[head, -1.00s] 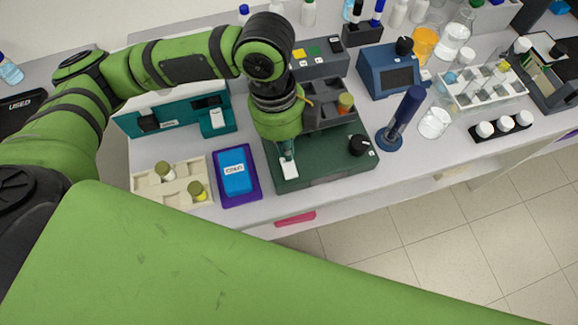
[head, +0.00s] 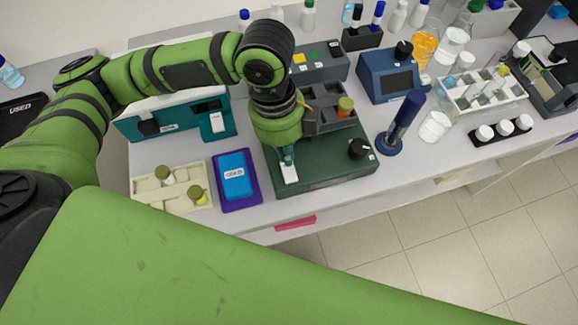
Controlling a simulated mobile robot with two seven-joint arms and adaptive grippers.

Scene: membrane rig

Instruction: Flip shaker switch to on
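The shaker (head: 325,170) is a dark green box on the bench with a grey carrier on top that holds an orange-capped vial (head: 345,107). A black knob (head: 358,149) sits at its right front. A white switch plate (head: 290,173) sits at its left front. My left gripper (head: 287,156) points down at the switch plate from above, its fingertips at or just over the plate's back end. The fingers look close together, but their gap is too small to make out. The switch lever is hidden or too small to see. My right gripper is out of view.
Left of the shaker lie a blue box on a purple tray (head: 253,196) and a beige rack (head: 142,192) with vials. A blue pipette-like stand (head: 389,147) and a beaker (head: 434,127) stand to the right. A teal device (head: 183,123) stands behind left.

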